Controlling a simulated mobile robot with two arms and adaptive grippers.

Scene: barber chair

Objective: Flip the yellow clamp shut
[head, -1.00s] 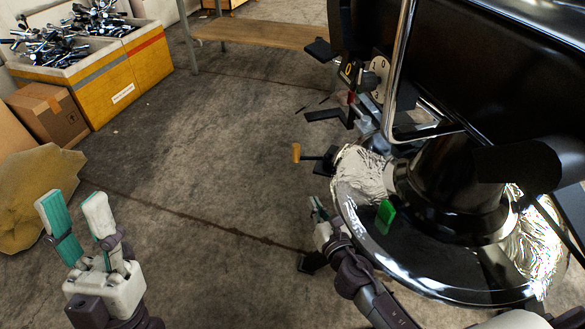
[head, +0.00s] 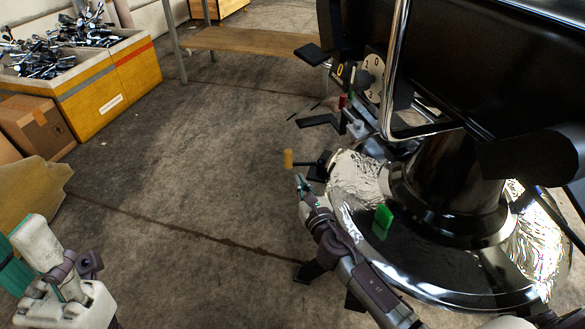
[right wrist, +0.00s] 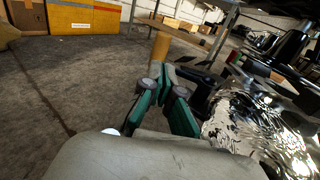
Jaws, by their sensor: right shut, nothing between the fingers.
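The yellow clamp handle (head: 288,159) is a short upright cylinder on a black arm, left of the barber chair's base in the head view. It also stands upright beyond my fingers in the right wrist view (right wrist: 158,48). My right gripper (head: 302,184) is shut and empty, just below and right of the handle. Its teal fingers (right wrist: 160,75) point toward the handle in the right wrist view; I cannot tell whether they touch it. My left gripper (head: 22,240) is open and empty at the lower left, partly cut off by the picture edge.
Black pedals (head: 320,121) and a red-tipped lever (head: 343,101) are above the clamp. A yellow crate (head: 138,72) is at upper left. The floor between is clear.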

